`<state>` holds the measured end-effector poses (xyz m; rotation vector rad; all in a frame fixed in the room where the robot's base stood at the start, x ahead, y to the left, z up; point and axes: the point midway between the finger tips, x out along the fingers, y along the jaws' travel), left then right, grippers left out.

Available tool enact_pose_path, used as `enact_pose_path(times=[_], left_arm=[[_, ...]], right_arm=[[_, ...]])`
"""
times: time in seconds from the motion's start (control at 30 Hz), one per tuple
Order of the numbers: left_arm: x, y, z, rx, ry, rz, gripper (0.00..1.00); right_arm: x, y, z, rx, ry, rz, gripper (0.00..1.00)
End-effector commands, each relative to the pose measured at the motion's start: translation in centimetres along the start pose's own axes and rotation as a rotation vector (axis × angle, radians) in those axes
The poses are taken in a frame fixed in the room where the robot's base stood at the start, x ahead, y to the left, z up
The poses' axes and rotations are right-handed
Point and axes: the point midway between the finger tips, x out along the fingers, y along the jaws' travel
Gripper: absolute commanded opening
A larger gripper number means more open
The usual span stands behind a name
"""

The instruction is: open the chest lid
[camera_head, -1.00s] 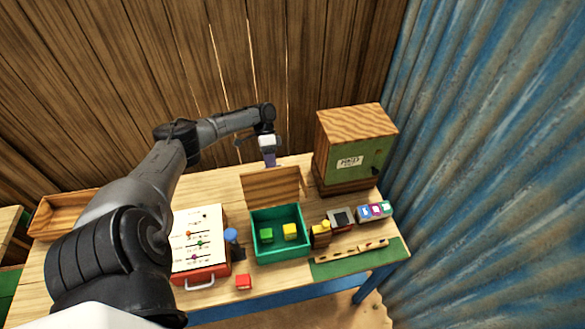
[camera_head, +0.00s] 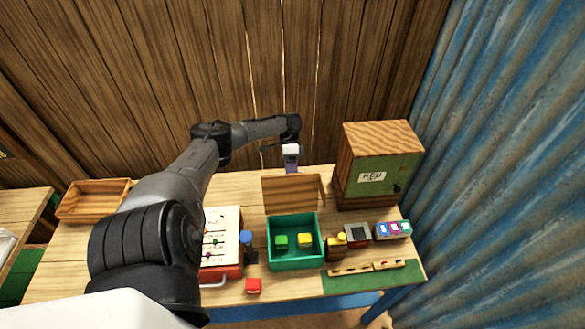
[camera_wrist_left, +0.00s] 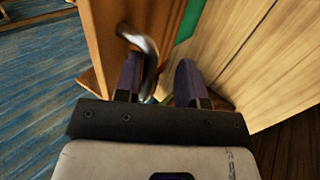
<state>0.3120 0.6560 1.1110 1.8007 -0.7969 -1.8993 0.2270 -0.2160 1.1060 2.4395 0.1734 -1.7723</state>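The chest is a teal-green box (camera_head: 269,246) on the table, holding a green cube (camera_head: 281,241) and a yellow cube (camera_head: 305,240). Its wooden lid (camera_head: 290,194) stands raised, roughly upright, along the box's back edge. My left gripper (camera_head: 291,162) is just behind the lid's top edge, reaching down. In the left wrist view, its two purple fingers (camera_wrist_left: 160,80) are apart. A curved metal handle (camera_wrist_left: 146,48) on the wooden panel (camera_wrist_left: 102,40) lies between them, close to the left finger; I cannot tell whether they touch. My right gripper is out of view.
A wooden cabinet (camera_head: 378,165) stands behind and right of the chest. A white-topped red case (camera_head: 221,240) is left, with a red cube (camera_head: 253,286) in front. Small blocks (camera_head: 393,229) sit right, above a green mat (camera_head: 385,281). An empty wooden tray (camera_head: 93,201) is back left.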

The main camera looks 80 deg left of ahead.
Motion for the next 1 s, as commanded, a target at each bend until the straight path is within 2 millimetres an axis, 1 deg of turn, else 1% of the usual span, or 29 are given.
enact_pose_path(times=[0.03, 0.07, 0.27, 0.37, 0.43, 0.57, 0.8, 1.0], left_arm=[[0.2, -0.1, 0.1, -0.002, -0.003, 0.000, 0.37], [0.1, -0.1, 0.1, -0.001, -0.003, 0.000, 0.38], [-0.2, 0.1, -0.1, 0.003, 0.001, 0.000, 0.38], [-0.7, 0.1, -0.2, 0.005, 0.003, 0.000, 0.38], [-1.3, 0.1, -0.2, 0.005, 0.004, -0.001, 0.38], [-3.3, 0.0, -0.2, 0.005, 0.006, -0.001, 0.38], [-7.9, -0.4, -0.2, 0.005, 0.007, -0.002, 0.38], [-10.5, -0.2, -0.2, 0.004, 0.005, -0.001, 0.38]], right_arm=[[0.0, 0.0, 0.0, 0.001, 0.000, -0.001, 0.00], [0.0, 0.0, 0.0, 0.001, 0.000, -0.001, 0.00], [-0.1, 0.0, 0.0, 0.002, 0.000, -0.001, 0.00], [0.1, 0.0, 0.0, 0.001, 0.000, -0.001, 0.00], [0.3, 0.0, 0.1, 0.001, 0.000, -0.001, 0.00], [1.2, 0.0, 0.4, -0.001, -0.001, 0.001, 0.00], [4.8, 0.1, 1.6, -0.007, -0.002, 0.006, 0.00], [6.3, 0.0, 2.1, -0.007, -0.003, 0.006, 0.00]])
